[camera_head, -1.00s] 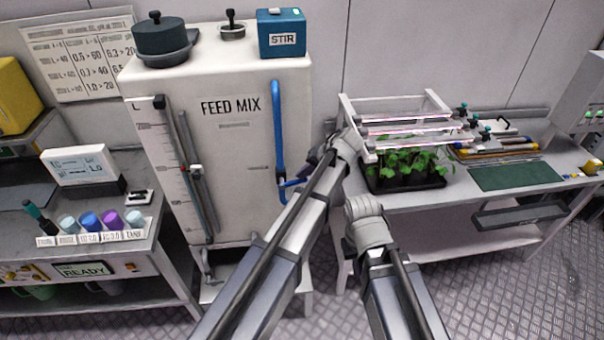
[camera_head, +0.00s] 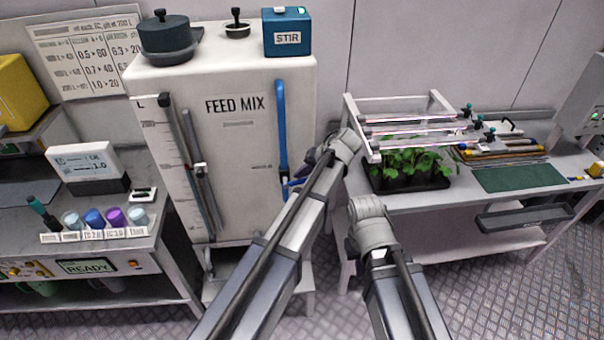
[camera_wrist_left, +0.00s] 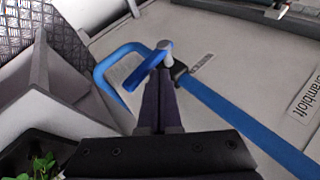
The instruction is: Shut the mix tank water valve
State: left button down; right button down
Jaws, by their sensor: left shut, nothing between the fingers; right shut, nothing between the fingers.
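The blue water pipe (camera_head: 282,130) runs down the right side of the white feed mix tank (camera_head: 235,150). In the left wrist view the pipe (camera_wrist_left: 235,118) carries a valve with a grey hub and a blue lever (camera_wrist_left: 145,68). The lever lies roughly crosswise to the straight run of pipe. My left gripper (camera_wrist_left: 162,76) is shut and empty, its dark fingertips right by the lever and hub; I cannot tell whether they touch. In the head view my left arm hides part of the valve area. My right arm shows, but its gripper does not.
A bench at right holds a plant tray (camera_head: 408,182) under a white rack (camera_head: 395,99). A left bench holds several coloured cups and a display (camera_head: 84,163). A blue stir box (camera_head: 287,32) and a dark lidded pot (camera_head: 166,38) sit on the tank.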

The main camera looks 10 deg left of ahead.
pick_arm(q)
jog(key=p+v, duration=0.9)
jog(key=v, duration=0.3)
jog(key=shift+w+r, duration=0.2)
jog(key=shift+w, duration=0.15)
jog(key=s+a+f+g+h, duration=0.15)
jog(key=s+a+h, duration=0.25)
jog(key=s, duration=0.6)
jog(key=s+a+f+h, duration=0.3)
jog(key=s+a, duration=0.2)
jog(key=s, duration=0.5)
jog(key=s+d+f+m+b, duration=0.1)
jog(key=s+d+f+b, duration=0.1)
jog(key=d+f+b, duration=0.3)
jog(key=s+d+f+m+g+y+b, duration=0.1)
jog(key=s+d+f+m+b, duration=0.1)
jog(key=d+f+b, duration=0.4)
notch_tip(320, 180, down, 5)
jog(key=s+b, duration=0.1)
jog(key=b, duration=0.3)
jog(key=shift+d+m, duration=0.25)
jog(key=shift+m, duration=0.05)
